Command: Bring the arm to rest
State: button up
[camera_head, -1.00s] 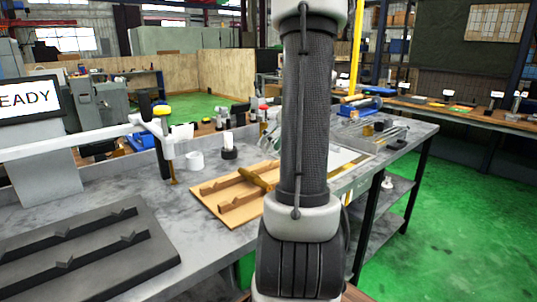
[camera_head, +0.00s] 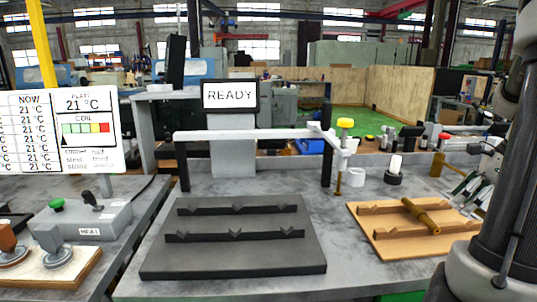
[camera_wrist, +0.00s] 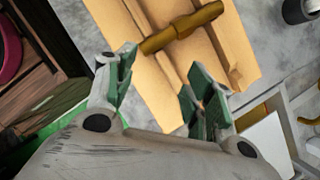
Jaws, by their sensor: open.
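My arm fills the right edge of the head view. My gripper (camera_head: 470,190) shows beside it, above the back right of the wooden rack. In the wrist view my gripper (camera_wrist: 160,88) has its two green-padded fingers spread apart with nothing between them. A brass stepped shaft (camera_head: 420,215) lies across the wooden rack (camera_head: 378,245). The shaft also shows in the wrist view (camera_wrist: 182,27), beyond the fingertips and apart from them.
A dark plate with notched rails (camera_head: 235,256) lies on the grey bench. Behind it are a READY screen (camera_head: 230,96) and a white bar fixture (camera_head: 250,134). A white cup (camera_head: 357,177) stands near the rack. A HEAT control box (camera_head: 85,220) is at left.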

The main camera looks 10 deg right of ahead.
jog(key=s+a+r+n+h, duration=0.1)
jog(key=s+a+r+n, duration=0.1)
jog(key=a+n, duration=0.4)
jog(key=s+a+r+n+h, duration=0.1)
jog(key=s+a+r+n, duration=0.2)
jog(key=a+n, duration=0.4)
jog(key=s+a+r+n+h, duration=0.1)
jog(key=s+a+r+n, duration=0.2)
jog(key=a+n, duration=0.4)
jog(key=s+n, duration=0.1)
jog(key=n, duration=0.6)
jog(key=shift+a+n+t+h, duration=0.25)
jog(key=shift+n+t+h, duration=0.05)
jog(key=shift+n+t, duration=0.1)
jog(key=shift+s, duration=0.1)
